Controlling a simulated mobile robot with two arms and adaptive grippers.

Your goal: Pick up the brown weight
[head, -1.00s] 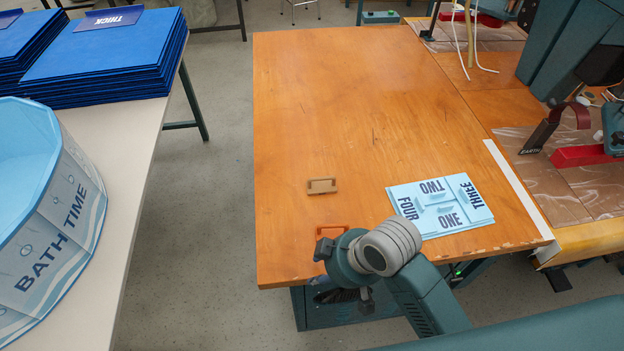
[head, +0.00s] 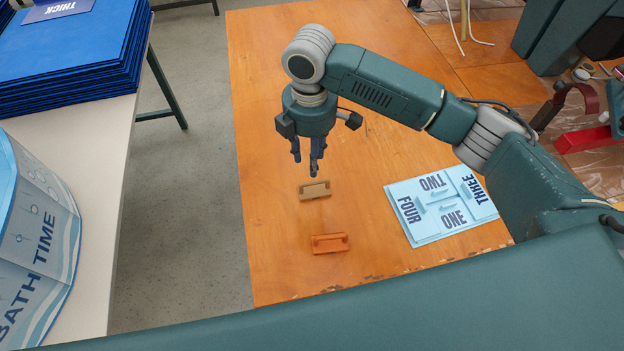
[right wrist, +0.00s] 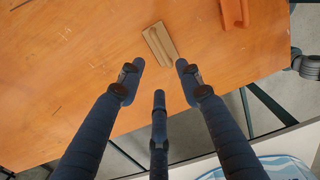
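The brown weight (head: 314,190) is a small tan block with a raised handle, lying on the wooden table (head: 270,140). It also shows in the right wrist view (right wrist: 158,42), just beyond the fingertips. My right gripper (head: 312,166) points down above the table, a little behind the weight in the head view. In the right wrist view its dark fingers (right wrist: 160,75) are spread apart with nothing between them. An orange weight (head: 329,243) lies on the table in front of the brown one. It shows partly at the top of the right wrist view (right wrist: 235,12). My left gripper is not in view.
A light-blue sheet (head: 440,205) with the words ONE to FOUR lies to the right on the table. A white table (head: 105,150) at left bears blue stacked sheets (head: 80,60) and a BATH TIME tub (head: 35,240). A floor gap separates the tables.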

